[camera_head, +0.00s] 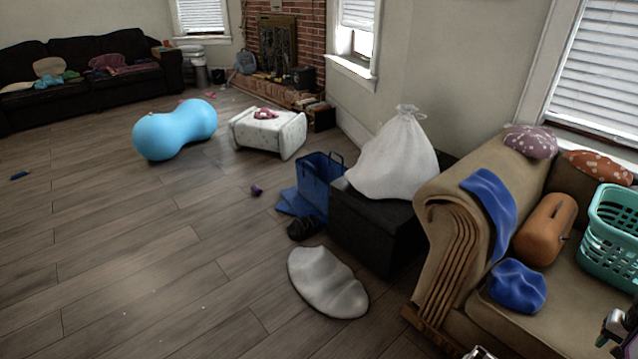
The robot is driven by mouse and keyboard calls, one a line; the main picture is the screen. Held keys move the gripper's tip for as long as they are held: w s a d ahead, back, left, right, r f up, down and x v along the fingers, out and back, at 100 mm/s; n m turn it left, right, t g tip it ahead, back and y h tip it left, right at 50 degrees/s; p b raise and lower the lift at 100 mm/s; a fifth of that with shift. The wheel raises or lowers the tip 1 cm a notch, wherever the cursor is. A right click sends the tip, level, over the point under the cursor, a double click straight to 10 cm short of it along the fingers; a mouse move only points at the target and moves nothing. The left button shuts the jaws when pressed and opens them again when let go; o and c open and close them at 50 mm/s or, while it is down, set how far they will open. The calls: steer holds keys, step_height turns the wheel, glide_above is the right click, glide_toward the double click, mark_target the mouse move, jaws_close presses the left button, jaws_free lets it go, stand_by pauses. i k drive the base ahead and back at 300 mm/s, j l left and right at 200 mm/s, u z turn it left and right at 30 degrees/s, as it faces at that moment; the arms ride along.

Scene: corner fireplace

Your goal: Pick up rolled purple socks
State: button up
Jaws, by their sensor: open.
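A small purple bundle (257,190), which looks like the rolled purple socks, lies on the wood floor left of the blue bin. It is small and far off, so its folds are hard to make out.
A blue bin (322,184), black shoes (304,229), a grey cushion (327,282) and a black box (372,232) with a white bag (394,160) stand between the sofa (440,235) and the bundle. A blue peanut ball (175,130) lies beyond.

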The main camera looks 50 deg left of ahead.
mark_target(255, 189)
steer(key=l+u, duration=0.1)
steer(key=u, duration=0.3)
steer(key=l+u, duration=0.1)
steer(key=u, duration=0.3)
steer(key=k+l+u, duration=0.1)
steer(key=u, duration=0.25)
steer(key=j+u, duration=0.1)
steer(key=u, duration=0.35)
steer(key=i+u, duration=0.1)
steer(key=u, duration=0.35)
steer(key=i+u, duration=0.1)
steer(key=u, duration=0.35)
steer(key=i+j+u, duration=0.15)
steer(key=i, duration=0.35)
steer(key=i+u, duration=0.2)
steer(key=i, duration=1.55)
steer(key=i+z, duration=0.25)
steer(key=i, duration=0.3)
steer(key=i+j+z, duration=0.3)
steer(key=i, duration=0.2)
steer(key=i+j+z, duration=0.25)
steer(key=i, duration=0.25)
steer(key=i+j+z, duration=0.25)
steer(key=i, duration=0.25)
steer(key=j, duration=0.1)
